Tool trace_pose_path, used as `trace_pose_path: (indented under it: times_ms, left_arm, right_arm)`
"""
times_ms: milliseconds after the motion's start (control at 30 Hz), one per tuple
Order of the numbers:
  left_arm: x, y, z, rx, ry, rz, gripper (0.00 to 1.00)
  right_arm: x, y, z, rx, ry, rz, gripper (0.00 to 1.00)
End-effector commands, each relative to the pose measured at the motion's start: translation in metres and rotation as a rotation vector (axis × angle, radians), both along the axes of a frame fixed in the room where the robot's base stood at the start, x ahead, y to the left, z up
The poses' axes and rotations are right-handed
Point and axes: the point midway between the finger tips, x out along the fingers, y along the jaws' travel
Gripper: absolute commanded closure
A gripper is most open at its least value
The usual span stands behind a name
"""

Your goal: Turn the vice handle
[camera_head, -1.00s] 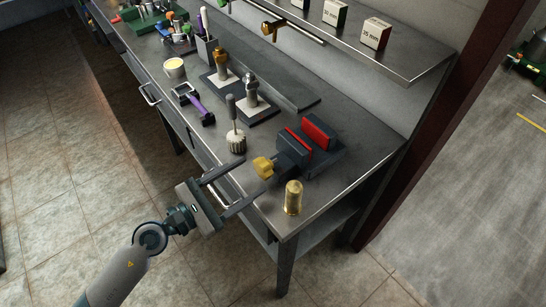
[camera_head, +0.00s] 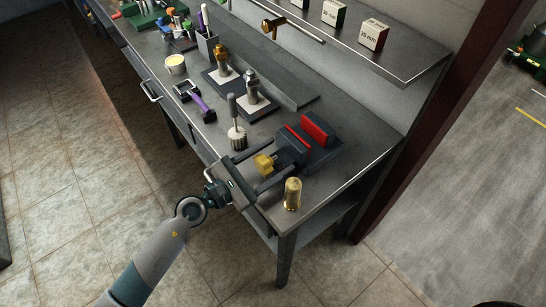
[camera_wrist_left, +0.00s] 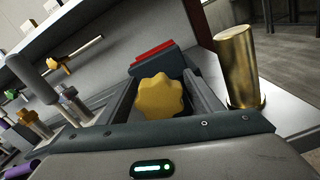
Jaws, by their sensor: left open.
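The vice (camera_head: 300,143) is dark grey with red jaw faces and stands near the right end of the workbench. Its handle is a yellow lobed knob (camera_head: 264,163) on the side facing my left arm. The knob also shows in the left wrist view (camera_wrist_left: 160,96), between the two fingers. My left gripper (camera_head: 269,167) is open, with one finger on each side of the knob. I cannot tell whether either finger touches it. The vice's red jaw (camera_wrist_left: 154,51) shows behind the knob in the left wrist view. My right gripper is not in view.
A brass cylinder (camera_head: 292,194) stands close to the gripper's right finger, near the bench's end. A brush with an upright handle (camera_head: 237,138) stands to the left of the vice. Mounted fittings (camera_head: 252,88) and a purple tool (camera_head: 203,108) lie farther along the bench (camera_head: 345,172).

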Motion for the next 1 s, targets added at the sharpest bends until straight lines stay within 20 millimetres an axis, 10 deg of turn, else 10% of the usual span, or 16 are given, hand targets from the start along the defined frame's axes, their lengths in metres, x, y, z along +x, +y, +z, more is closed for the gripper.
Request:
trace_pose_path:
  times_ms: [200,1000]
  left_arm:
    - [0.000,0.000,0.000,0.000,0.000,0.000,0.81]
    - [0.000,0.001,0.002,-0.160,0.226,0.001,0.81]
  right_arm:
    - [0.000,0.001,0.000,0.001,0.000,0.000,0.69]
    - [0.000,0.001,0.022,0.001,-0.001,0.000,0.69]
